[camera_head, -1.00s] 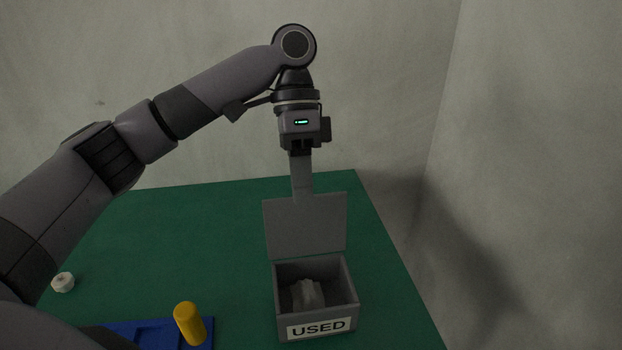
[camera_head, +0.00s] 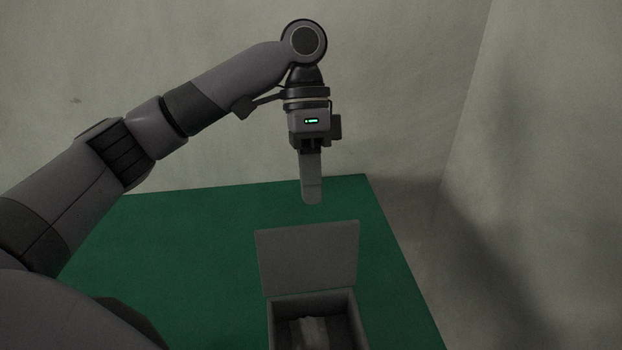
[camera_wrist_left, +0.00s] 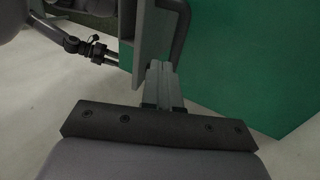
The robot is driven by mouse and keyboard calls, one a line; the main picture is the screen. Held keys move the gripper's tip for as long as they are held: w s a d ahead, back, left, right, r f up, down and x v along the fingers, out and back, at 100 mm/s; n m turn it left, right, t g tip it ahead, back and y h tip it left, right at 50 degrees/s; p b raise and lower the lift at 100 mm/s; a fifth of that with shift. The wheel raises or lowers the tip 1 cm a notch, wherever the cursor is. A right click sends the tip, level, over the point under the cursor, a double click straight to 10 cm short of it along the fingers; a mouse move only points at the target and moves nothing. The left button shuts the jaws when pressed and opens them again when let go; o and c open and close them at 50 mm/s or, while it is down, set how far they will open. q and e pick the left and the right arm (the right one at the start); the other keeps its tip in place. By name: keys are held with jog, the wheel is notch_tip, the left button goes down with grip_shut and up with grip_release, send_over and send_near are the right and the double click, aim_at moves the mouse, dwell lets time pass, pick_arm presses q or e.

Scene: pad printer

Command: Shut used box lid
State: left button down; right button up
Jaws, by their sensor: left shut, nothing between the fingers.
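The used box (camera_head: 362,325) stands on the green table at the bottom of the head view, cut off by the picture's edge. Its grey lid (camera_head: 307,260) is open and stands about upright at the far side. Pale crumpled contents (camera_head: 313,330) show inside the box. My left gripper (camera_head: 312,200) is shut and empty, pointing down. In the picture its fingertips are just above the lid's top edge, with a green gap between. The shut fingers (camera_wrist_left: 163,78) also show in the left wrist view, near a grey panel that may be the lid. My right gripper is not in view.
The green table (camera_head: 190,245) is bare left of and behind the lid. Its right edge runs close to the box. Pale walls (camera_head: 410,100) stand behind and to the right. My left arm covers the table's left part.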

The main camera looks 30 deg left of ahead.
aim_at(313, 227)
pick_arm(q)
jog(key=x, duration=0.7)
jog(key=shift+w+a, duration=0.1)
